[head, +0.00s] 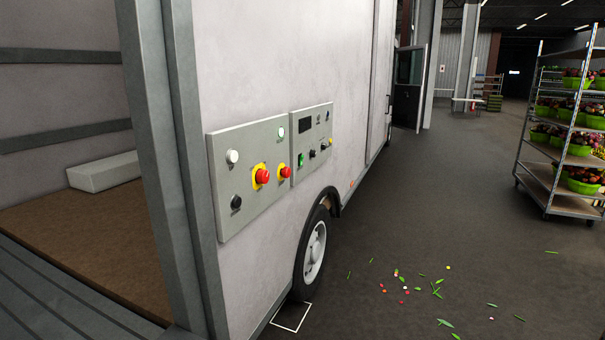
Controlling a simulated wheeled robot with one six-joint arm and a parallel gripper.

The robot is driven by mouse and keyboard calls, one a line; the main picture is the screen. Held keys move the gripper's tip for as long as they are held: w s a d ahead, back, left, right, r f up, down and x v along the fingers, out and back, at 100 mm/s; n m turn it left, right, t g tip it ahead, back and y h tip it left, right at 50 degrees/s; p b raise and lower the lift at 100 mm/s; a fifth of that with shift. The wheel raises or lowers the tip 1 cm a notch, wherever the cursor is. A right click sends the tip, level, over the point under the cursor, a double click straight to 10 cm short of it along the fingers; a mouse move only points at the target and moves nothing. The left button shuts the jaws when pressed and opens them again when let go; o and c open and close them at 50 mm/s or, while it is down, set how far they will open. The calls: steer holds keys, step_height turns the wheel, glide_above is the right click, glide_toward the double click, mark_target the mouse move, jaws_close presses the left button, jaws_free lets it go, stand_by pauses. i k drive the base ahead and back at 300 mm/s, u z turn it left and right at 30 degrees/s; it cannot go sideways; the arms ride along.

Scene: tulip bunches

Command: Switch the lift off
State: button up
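Two grey control panels are mounted side by side on the outer wall of a white truck. The left panel (240,208) has a white button (232,156), a red mushroom button (263,176) on a yellow base, and a black knob (236,202). The labels are too small to read, so I cannot tell which control belongs to the lift. My gripper is not in view.
The truck's open cargo bay (90,240) is at the left, with a pale box (105,172) inside. A wheel (314,250) is below the panels. A trolley (560,204) with flowers in green tubs stands at the right. Petals and leaves litter the otherwise open floor (440,215).

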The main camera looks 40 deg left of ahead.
mark_target(263, 176)
steer(key=u, duration=0.1)
steer(key=i, duration=0.6)
steer(key=u, duration=0.75)
steer(key=i, duration=0.4)
steer(key=u, duration=0.35)
